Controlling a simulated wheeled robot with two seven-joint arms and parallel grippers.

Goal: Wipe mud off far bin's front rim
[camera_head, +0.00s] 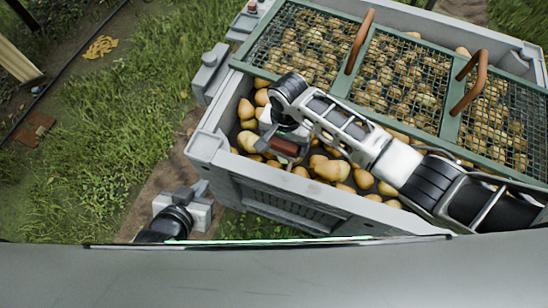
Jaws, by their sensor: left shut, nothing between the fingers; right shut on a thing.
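I cannot make out mud on the rim. My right gripper (286,142) reaches in from the right over the bin's near-left corner area. It is shut on a reddish-brown block (286,149), just inside the front rim and above the pears; whether the block touches anything is unclear. My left gripper (200,192) is low at the bottom left, outside the bin's near-left corner, shut and empty; its fingertips are hard to see.
Green-framed mesh lids (398,78) with brown handles (360,40) cover the bin's far part.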

